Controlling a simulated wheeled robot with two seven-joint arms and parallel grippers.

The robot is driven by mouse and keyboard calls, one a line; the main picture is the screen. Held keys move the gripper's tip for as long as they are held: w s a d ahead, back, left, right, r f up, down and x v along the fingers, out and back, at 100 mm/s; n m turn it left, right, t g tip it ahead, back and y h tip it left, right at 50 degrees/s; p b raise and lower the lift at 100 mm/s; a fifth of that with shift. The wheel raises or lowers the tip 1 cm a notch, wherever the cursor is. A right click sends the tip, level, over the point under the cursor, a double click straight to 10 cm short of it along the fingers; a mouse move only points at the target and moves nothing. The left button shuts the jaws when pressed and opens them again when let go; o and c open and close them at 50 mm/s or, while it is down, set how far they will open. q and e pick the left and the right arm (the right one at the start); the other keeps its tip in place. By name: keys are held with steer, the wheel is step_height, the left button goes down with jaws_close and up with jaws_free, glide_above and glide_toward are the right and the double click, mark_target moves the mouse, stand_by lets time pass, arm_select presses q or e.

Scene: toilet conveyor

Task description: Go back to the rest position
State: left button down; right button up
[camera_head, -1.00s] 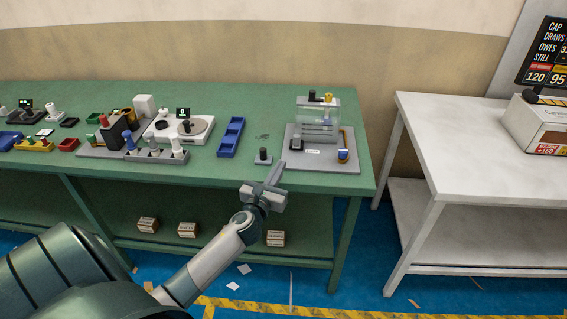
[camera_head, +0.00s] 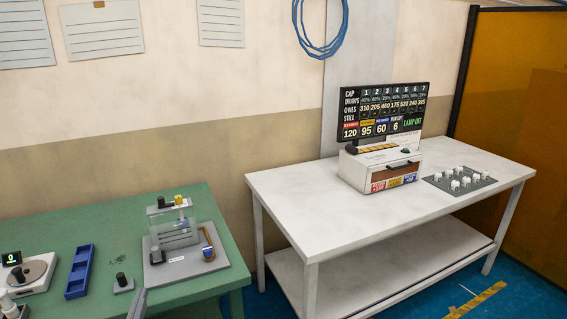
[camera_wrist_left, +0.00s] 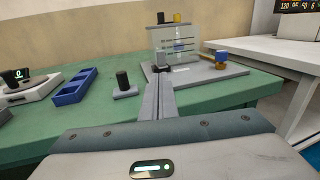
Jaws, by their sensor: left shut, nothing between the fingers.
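My left gripper (camera_wrist_left: 158,98) is shut and empty in the left wrist view, its fingers together over the front of the green table. In the head view only the tip of my left gripper (camera_head: 138,303) shows at the bottom edge. It lies in front of a small grey block with a black knob (camera_head: 122,283) and the grey-based clear-panel fixture (camera_head: 185,268). My right gripper is not in view.
The green table (camera_head: 215,210) holds a blue tray (camera_head: 79,272) and a white scale (camera_head: 33,270). To the right, a white table (camera_head: 300,205) carries a white box (camera_head: 360,172) under a display (camera_head: 385,110), and a grey plate of white pieces (camera_head: 460,180).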

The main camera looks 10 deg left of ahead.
arm_select(q)
steer(key=s+d+f+n+g, duration=0.4)
steer(key=s+f+n, duration=0.2)
steer(key=s+n, duration=0.35)
steer(key=s+d+f+n+g, duration=0.3)
steer(key=s+d+f+n, duration=0.2)
steer(key=s+n, duration=0.4)
steer(key=s+d+f+n+g+h, duration=0.3)
steer(key=s+d+n+g+h, duration=0.3)
steer(key=s+d+n, duration=0.9)
steer(key=s+a+f+m+g, duration=0.1)
steer(key=s+f+m, duration=0.1)
steer(key=f, duration=1.3)
steer(key=s+a+f+m+g, duration=0.1)
steer(key=s+f+m, duration=0.1)
steer(key=f, duration=1.2)
steer(key=s+a+f+g, duration=0.1)
steer(key=s+a+f, duration=0.1)
steer(key=s+f, duration=1.4)
steer(key=shift+s+a+f+y, duration=0.35)
steer(key=shift+s+a+y, duration=0.05)
steer(key=shift+s, duration=0.2)
